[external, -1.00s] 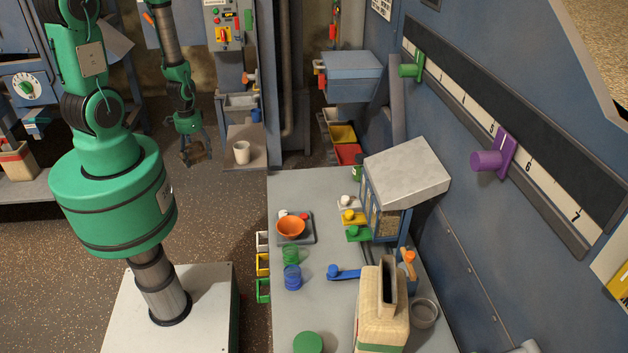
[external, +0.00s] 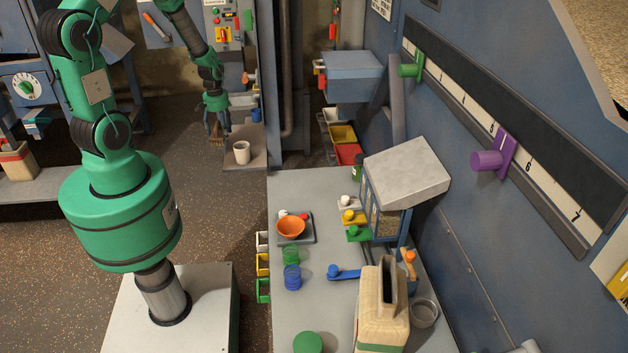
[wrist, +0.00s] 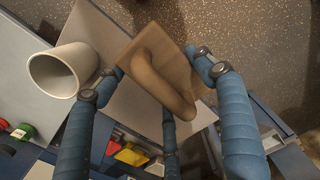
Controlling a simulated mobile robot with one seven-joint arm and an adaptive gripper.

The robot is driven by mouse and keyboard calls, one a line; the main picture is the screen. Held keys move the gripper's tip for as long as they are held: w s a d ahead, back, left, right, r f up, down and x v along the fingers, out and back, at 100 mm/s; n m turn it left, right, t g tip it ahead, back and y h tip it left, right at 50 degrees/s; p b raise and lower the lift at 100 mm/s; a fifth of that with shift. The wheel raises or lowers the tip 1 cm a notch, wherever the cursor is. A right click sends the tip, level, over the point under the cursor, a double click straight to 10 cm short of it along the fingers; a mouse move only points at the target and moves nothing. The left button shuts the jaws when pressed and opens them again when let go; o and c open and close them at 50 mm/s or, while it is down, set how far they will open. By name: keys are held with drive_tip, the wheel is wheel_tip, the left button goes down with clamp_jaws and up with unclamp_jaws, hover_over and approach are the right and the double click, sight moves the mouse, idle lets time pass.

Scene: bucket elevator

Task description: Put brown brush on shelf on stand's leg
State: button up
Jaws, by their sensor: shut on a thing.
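My gripper (external: 217,122) is at the left edge of the shelf (external: 259,138) on the stand's leg, fingers pointing down. It is shut on the brown brush (external: 216,139). In the wrist view, the brush (wrist: 155,46) is a flat brown block with a curved handle between the blue fingers of my gripper (wrist: 155,78). The brush overlaps the grey shelf surface (wrist: 95,30) and the floor in that view. I cannot tell whether it touches the shelf.
A blue item (external: 256,115) is at the back of the shelf. A grey workbench (external: 330,230) with several objects lies nearer.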

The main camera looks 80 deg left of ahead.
drive_tip(key=shift+w+a+r+n, duration=0.25)
drive_tip(key=shift+w+a+n, duration=0.15)
drive_tip(key=shift+a, duration=0.05)
hover_over(248, 131)
drive_tip(key=shift+f+b, duration=0.4)
drive_tip(key=shift+f, duration=0.35)
drive_tip(key=shift+f, duration=1.75)
drive_tip(key=shift+f, duration=0.15)
drive_tip(key=o, duration=1.3)
drive_tip(key=shift+c, duration=0.2)
